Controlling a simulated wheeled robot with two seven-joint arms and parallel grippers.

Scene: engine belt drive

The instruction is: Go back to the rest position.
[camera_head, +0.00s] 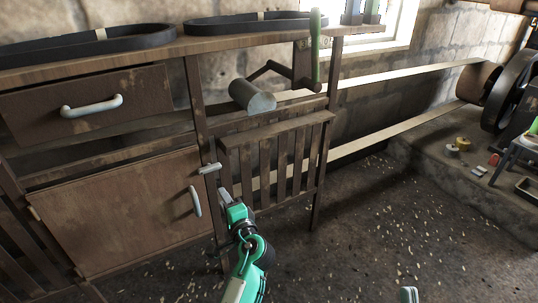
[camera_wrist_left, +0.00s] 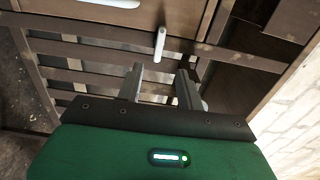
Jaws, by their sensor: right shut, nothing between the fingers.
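My left gripper (camera_head: 223,196) is in front of the wooden bench, near the right edge of the cabinet door. In the left wrist view its two fingers (camera_wrist_left: 160,88) stand apart with nothing between them. A small pale handle (camera_head: 209,168) is just beyond the fingertips; it also shows ahead of the fingers in the left wrist view (camera_wrist_left: 160,43). I cannot tell whether a finger touches it. Only a small part of my right gripper (camera_head: 408,295) shows at the bottom edge, low over the floor; it is shut and empty.
The cabinet door (camera_head: 120,210) has a pale upright handle (camera_head: 196,201). Above it is a drawer (camera_head: 85,105). Black belts (camera_head: 250,23) lie on the bench top. A long flat belt (camera_head: 400,75) runs right to a pulley (camera_head: 478,82).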

